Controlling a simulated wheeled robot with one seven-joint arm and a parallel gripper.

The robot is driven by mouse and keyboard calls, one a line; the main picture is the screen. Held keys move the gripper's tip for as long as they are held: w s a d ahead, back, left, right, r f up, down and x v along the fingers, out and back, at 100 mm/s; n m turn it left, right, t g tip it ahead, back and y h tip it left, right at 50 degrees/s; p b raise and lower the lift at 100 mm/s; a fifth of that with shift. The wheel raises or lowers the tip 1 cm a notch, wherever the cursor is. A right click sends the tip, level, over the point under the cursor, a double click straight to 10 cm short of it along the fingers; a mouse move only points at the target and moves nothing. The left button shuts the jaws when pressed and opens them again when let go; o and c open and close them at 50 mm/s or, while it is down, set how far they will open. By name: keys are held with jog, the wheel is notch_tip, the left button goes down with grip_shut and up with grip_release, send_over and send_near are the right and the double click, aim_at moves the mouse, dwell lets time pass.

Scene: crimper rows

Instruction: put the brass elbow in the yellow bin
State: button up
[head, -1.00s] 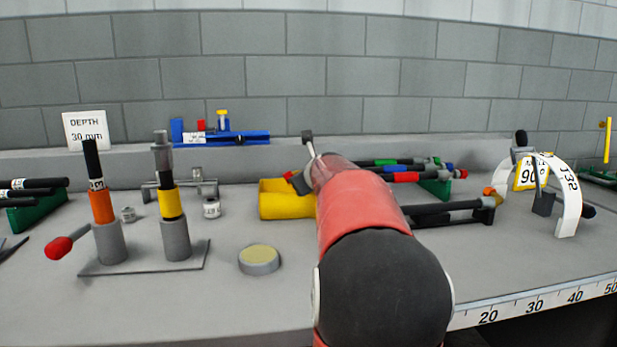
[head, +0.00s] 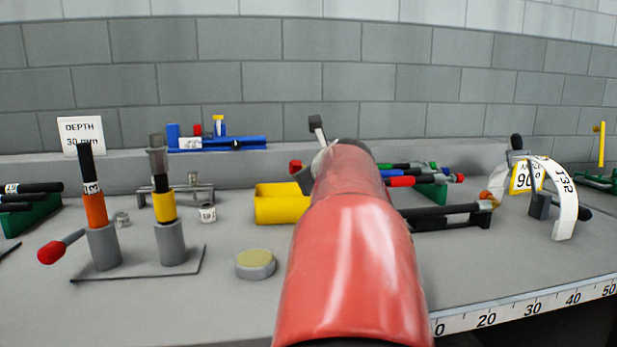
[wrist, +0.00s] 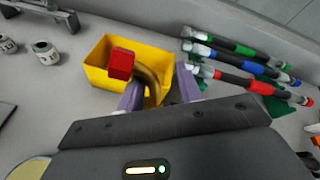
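The brass elbow (wrist: 150,78), a curved brass tube with a red end (wrist: 121,63), sits between the two purple fingers of my gripper (wrist: 158,92) in the wrist view. My gripper is shut on it. The yellow bin (wrist: 99,74) lies beyond and below the elbow, which overlaps its opening in this view. In the head view the yellow bin (head: 281,205) stands left of my arm, and the elbow's red end (head: 295,166) shows just above its back edge.
Colour-banded tools (wrist: 240,65) lie on a green rack right of the bin. Two grey posts (head: 172,243) with upright tools stand at left on a plate, near a round pad (head: 255,264). A white arch (head: 566,195) stands at right. A low ledge runs behind.

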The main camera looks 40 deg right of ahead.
jog(key=shift+s+a+r, duration=0.1)
jog(key=shift+s+a, duration=0.05)
jog(key=shift+s, duration=0.1)
jog(key=o, duration=1.4)
jog(key=shift+o, duration=0.2)
jog(key=v, duration=0.8)
jog(key=shift+w, duration=0.1)
